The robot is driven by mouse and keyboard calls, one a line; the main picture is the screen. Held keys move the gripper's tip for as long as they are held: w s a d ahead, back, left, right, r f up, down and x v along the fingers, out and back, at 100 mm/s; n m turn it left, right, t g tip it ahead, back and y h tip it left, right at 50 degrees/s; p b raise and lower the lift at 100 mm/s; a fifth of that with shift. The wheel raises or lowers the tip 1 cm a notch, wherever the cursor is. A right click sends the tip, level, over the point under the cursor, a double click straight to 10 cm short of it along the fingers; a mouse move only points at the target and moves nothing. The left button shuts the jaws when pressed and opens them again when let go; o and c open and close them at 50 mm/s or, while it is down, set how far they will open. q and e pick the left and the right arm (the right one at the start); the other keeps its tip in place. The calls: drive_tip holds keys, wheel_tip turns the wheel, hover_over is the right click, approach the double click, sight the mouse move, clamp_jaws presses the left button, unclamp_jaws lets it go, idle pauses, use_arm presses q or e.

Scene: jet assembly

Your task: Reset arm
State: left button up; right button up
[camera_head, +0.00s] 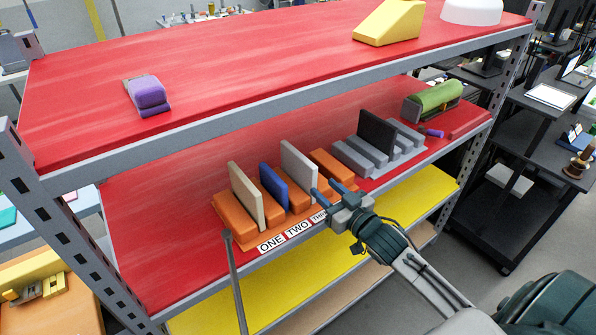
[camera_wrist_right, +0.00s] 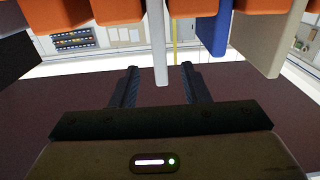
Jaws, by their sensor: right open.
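My right gripper (camera_head: 325,190) is open at the front edge of the middle shelf, by the orange slotted rack (camera_head: 222,207). The rack holds upright beige (camera_head: 247,195), blue (camera_head: 273,186) and white (camera_head: 298,172) plates. In the right wrist view, the white plate (camera_wrist_right: 157,40) appears between the open fingers (camera_wrist_right: 159,85); I cannot tell if they touch it. The blue plate (camera_wrist_right: 214,35) and beige plate (camera_wrist_right: 268,40) are to its right. My left gripper is not in view.
A grey rack (camera_head: 375,158) with a black plate (camera_head: 376,132) stands to the right on the same shelf. A green roll (camera_head: 434,97) lies beyond. A purple object (camera_head: 147,93) and yellow wedge (camera_head: 389,22) sit on the top shelf (camera_head: 250,62), close overhead.

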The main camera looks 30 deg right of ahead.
drive_tip(key=shift+s, duration=0.3)
drive_tip(key=s+a+f+g+h, duration=0.1)
drive_tip(key=s+a+f+g, duration=0.1)
drive_tip(key=s+f+g, duration=0.5)
drive_tip(key=s+a+f+g+h, duration=0.1)
drive_tip(key=s+a+f+g, duration=0.15)
drive_tip(key=s, duration=0.85)
drive_tip(key=s+a+f+g+h, duration=0.1)
drive_tip(key=s+a+f+g, duration=0.2)
drive_tip(key=s+f+g, duration=0.45)
drive_tip(key=d+f+m+t, duration=0.1)
drive_tip(key=d+f+t, duration=0.15)
drive_tip(key=f, duration=2.55)
drive_tip(key=s+d+f+g+b, duration=0.1)
drive_tip(key=s+d+f+g, duration=0.1)
drive_tip(key=s+f, duration=1.8)
drive_tip(key=shift+f, duration=0.45)
